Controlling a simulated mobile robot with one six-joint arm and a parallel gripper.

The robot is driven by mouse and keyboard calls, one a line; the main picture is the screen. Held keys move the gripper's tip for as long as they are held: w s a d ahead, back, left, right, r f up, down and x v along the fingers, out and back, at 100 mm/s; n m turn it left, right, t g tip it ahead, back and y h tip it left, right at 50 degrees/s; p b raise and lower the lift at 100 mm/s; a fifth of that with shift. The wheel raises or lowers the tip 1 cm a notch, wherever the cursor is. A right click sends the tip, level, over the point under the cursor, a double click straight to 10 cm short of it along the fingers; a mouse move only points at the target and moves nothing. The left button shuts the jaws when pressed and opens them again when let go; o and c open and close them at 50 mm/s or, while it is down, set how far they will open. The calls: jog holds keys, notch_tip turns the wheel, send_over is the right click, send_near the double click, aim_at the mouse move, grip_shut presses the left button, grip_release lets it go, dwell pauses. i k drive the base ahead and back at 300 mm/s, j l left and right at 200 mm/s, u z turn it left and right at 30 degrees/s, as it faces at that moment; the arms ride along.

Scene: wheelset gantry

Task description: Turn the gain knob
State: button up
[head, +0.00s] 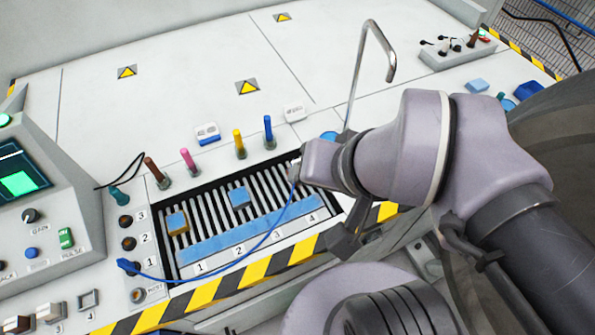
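The gain knob (31,215) is a small dark round knob on the sloped face of the grey console at the left edge of the head view. The word GAIN is printed just below it. My gripper (335,215) is far to the right of the knob, over the right end of the slotted tray. My wrist hides most of it, so I cannot tell whether its fingers are open or shut. A small pale piece (294,171) with a blue cable shows at the wrist's left side; I cannot tell if it is held.
The console has a lit screen (18,178) and a green pulse switch (66,238). The slotted tray (185,262) holds blue blocks. Several coloured pegs, including a yellow one (239,143), stand behind it. A bent metal rod (357,75) rises near my arm. The back white panels are clear.

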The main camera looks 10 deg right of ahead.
aim_at(29, 214)
jog(key=u, duration=1.95)
